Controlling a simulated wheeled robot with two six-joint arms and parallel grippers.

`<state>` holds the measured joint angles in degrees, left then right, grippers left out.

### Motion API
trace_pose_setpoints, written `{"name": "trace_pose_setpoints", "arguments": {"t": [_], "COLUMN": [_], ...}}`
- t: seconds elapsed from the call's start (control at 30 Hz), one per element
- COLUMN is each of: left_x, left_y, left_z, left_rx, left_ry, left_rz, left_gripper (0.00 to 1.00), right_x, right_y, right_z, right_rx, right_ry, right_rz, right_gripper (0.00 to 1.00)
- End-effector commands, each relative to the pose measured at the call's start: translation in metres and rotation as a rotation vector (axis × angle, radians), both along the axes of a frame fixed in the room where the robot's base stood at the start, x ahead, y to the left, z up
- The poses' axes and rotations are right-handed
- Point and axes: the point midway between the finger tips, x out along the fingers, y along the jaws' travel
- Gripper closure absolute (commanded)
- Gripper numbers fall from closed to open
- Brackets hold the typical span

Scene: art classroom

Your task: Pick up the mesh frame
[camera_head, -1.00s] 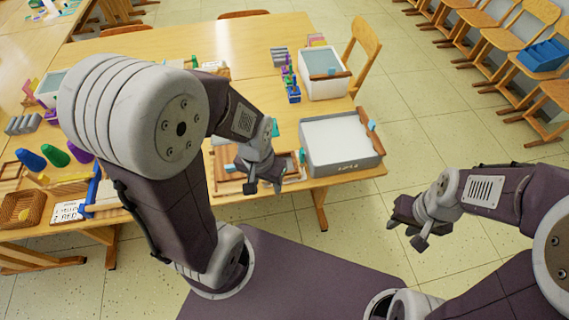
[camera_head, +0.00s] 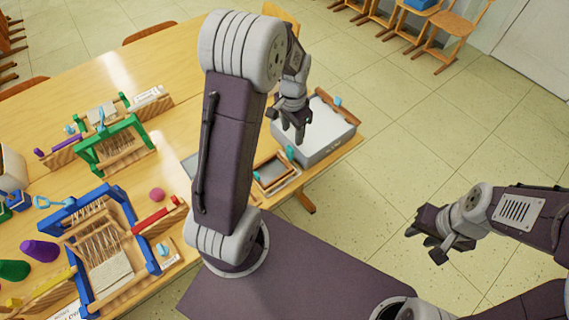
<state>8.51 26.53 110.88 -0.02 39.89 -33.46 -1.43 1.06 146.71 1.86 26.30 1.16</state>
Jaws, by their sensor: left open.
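A small wooden frame with a grey mesh-like panel (camera_head: 273,175) lies near the table's front right edge, beside the grey tub. It appears to be the mesh frame. My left gripper (camera_head: 292,137) is open and empty, above and slightly right of the frame, in front of the tub's left side. My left arm crosses the view and hides the table just left of the frame. My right gripper (camera_head: 424,245) is over the floor at the right, away from the table, with its fingers apart and nothing between them.
A grey tub (camera_head: 322,150) with white content stands at the table's right end. A blue loom (camera_head: 88,294) and a green loom (camera_head: 112,150) stand on the left, with purple and green cones and a pink ball (camera_head: 157,194).

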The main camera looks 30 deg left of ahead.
Motion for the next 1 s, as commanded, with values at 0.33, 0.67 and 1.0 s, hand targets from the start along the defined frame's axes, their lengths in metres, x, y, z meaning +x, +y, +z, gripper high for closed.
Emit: {"name": "trace_pose_setpoints", "arguments": {"t": [0.33, 0.67, 1.0], "left_x": [-0.009, -0.008, -0.009], "left_y": [0.014, 0.013, 0.013], "left_z": [-0.023, -0.056, -0.105], "left_rx": [-0.009, -0.009, -0.009], "left_ry": [0.049, 0.047, 0.049], "left_rz": [0.043, 0.043, 0.043], "left_gripper": [0.49, 0.49, 0.49], "right_x": [0.0, 0.0, 0.0], "right_y": [0.0, 0.0, 0.0], "right_z": [0.002, 0.001, 0.001], "right_rx": [0.0, 0.0, 0.0], "right_ry": [0.0, 0.0, 0.0], "right_rz": [0.0, 0.0, 0.0], "right_gripper": [0.65, 0.65, 0.65]}}
